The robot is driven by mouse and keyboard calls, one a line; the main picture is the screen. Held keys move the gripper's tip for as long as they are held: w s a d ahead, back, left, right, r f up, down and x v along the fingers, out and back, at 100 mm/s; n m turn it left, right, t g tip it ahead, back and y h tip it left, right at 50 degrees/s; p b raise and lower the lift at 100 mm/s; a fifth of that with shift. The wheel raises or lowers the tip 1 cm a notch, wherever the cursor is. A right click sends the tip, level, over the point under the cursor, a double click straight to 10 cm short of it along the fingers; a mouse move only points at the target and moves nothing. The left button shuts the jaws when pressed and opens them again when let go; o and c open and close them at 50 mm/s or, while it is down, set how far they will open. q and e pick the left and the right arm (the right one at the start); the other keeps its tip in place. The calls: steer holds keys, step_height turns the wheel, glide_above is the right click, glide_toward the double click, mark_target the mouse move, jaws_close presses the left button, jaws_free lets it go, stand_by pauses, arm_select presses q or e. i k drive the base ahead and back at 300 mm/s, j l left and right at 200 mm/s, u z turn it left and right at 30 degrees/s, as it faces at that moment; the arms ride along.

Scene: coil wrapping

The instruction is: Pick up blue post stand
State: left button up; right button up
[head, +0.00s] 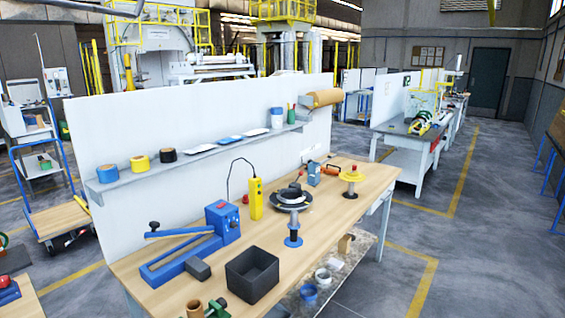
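The blue post stand (293,240) is upright near the front edge of the wooden workbench (190,287). Neither of my grippers is in view.
An open black bin (252,277) is left of the blue stand. A blue sealer-like tool (182,255) and a yellow handheld controller (256,199) are behind it. A shelf (197,152) with tape rolls runs along the white back panel. The bench's right front edge is close to the stand.

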mark_target(294, 241)
steer(key=i+l+u, duration=0.1)
steer(key=i+u, duration=0.25)
steer(key=i+l+u, duration=0.3)
steer(key=i, duration=0.2)
steer(key=i+l+u, duration=0.35)
steer(key=i+j, duration=0.05)
steer(key=j, duration=0.05)
